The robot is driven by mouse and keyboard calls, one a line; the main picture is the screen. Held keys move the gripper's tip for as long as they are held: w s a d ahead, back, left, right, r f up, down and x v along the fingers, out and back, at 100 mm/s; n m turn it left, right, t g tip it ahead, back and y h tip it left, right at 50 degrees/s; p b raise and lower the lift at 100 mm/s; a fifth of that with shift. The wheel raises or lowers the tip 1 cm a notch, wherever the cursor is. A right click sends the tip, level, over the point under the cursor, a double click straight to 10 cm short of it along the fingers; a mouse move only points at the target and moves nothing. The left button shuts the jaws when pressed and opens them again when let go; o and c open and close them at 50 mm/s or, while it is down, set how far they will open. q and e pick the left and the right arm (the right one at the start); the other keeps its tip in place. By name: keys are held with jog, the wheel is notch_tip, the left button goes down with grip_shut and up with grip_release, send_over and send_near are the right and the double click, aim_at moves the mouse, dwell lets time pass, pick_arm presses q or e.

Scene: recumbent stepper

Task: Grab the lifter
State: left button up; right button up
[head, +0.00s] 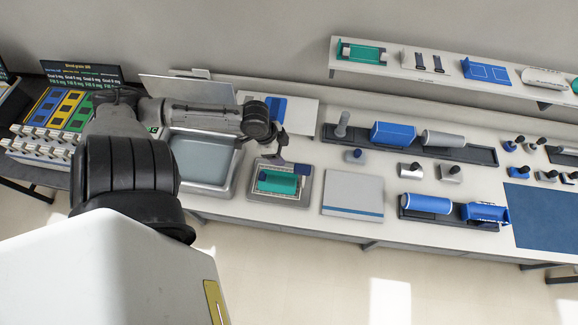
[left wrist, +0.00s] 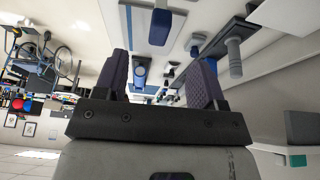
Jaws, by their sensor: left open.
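No part is marked as the lifter, so I cannot tell for sure which it is. My left gripper (head: 283,155) hangs over the back of a grey tray (head: 256,197) holding a teal block (head: 277,181). Its dark ribbed fingers (left wrist: 165,62) are apart with nothing between them. My right gripper is out of view.
A flat grey-white plate (head: 352,190) lies right of the tray, and a steel basin (head: 203,160) left. Grey knobbed pieces (head: 410,170) stand farther right. Dark racks with blue and grey cylinders (head: 393,134) lie behind and in front. A shelf (head: 450,74) runs above the bench.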

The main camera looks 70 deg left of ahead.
aim_at(295, 167)
pick_arm(q)
jog(key=shift+w+x, duration=0.15)
jog(key=shift+x, duration=3.2)
jog(key=shift+w+x, duration=0.15)
jog(key=shift+x, duration=3.25)
jog(key=shift+r, duration=0.1)
jog(key=shift+c, duration=0.2)
grip_shut()
